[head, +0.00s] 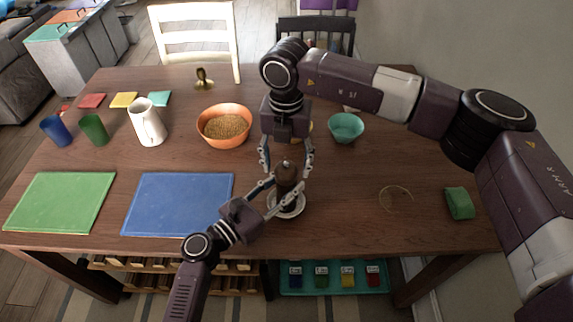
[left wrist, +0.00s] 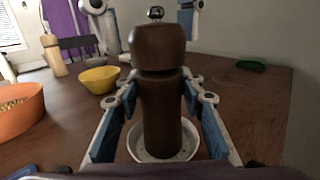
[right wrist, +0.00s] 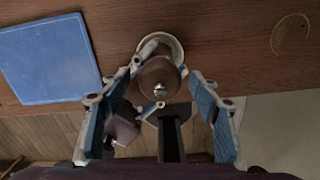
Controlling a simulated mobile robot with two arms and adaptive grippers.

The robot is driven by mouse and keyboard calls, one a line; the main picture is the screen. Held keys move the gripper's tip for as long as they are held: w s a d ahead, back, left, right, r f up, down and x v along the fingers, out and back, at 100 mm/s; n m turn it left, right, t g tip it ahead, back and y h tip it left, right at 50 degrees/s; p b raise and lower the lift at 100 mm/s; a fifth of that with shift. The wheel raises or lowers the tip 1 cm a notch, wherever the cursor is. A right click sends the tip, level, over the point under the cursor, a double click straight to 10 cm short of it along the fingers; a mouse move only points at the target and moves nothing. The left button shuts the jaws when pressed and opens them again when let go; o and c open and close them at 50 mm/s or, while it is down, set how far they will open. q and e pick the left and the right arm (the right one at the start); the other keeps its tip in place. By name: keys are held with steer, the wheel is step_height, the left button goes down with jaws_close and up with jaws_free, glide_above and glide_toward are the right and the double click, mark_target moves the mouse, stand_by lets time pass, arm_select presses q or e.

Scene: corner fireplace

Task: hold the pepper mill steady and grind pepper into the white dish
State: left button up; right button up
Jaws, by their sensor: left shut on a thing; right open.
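The brown pepper mill (head: 287,174) stands upright at the front middle of the table, in or just over the white dish (head: 290,207). The left wrist view shows the mill (left wrist: 160,100) with its round head and metal knob, and the dish rim (left wrist: 140,154) around its base. My left gripper (head: 272,192) is shut on the mill's body from the front. My right gripper (head: 286,150) points down from above, open, its fingers on either side of the mill's head. In the right wrist view the mill's top (right wrist: 158,80) lies between the open fingers, with the dish (right wrist: 172,45) partly hidden behind it.
An orange bowl of grain (head: 224,125) and a teal bowl (head: 346,127) stand behind. A white pitcher (head: 147,122) and two cups stand at left. Blue (head: 178,204) and green (head: 60,202) mats lie front left. A green block (head: 459,203) lies at right. The table's front edge is close.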

mark_target(287, 166)
step_height(287, 166, up, 11)
steer(key=shift+r, duration=0.15)
stand_by(0.4)
arm_select(q)
steer(key=o, duration=1.4)
steer(key=o, duration=0.6)
steer(key=shift+a, duration=0.1)
